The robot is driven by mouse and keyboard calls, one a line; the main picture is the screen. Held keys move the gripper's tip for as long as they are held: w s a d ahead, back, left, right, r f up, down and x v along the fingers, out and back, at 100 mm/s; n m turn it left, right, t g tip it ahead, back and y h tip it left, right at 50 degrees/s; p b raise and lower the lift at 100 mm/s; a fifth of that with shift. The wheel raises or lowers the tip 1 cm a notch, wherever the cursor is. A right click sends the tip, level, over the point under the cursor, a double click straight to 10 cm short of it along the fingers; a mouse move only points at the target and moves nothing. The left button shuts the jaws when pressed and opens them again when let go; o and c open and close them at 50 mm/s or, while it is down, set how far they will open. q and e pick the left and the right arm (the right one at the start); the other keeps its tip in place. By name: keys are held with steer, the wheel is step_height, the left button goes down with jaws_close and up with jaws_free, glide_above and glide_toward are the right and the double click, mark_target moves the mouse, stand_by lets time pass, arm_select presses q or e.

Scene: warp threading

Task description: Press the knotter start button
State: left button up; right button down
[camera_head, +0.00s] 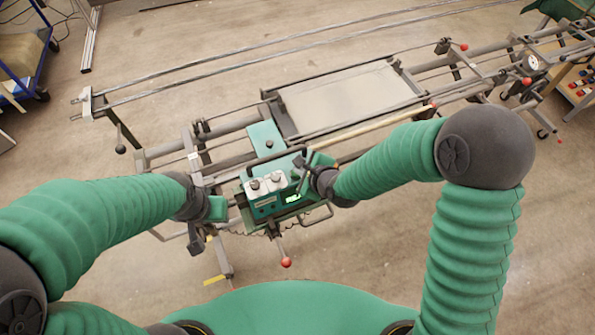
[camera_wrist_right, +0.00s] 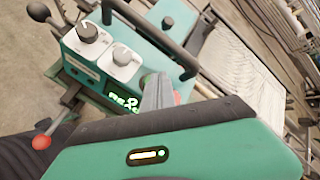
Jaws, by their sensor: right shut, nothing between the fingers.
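Contact cannot be told. In the head view my right gripper (camera_head: 302,175) is at the knotter's right side. My left gripper (camera_head: 228,205) is at its left side, fingers unclear.
The long grey frame (camera_head: 330,133) with rails and a flat pale panel (camera_head: 345,98) extends behind the knotter. A red-knobbed lever (camera_head: 286,262) sticks out in front. A blue cart (camera_head: 25,60) stands at the far left. Bare floor lies around the frame.

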steer(key=shift+a, duration=0.45)
arm_select(q)
steer(key=shift+a+f, duration=0.15)
steer(key=shift+a, duration=0.3)
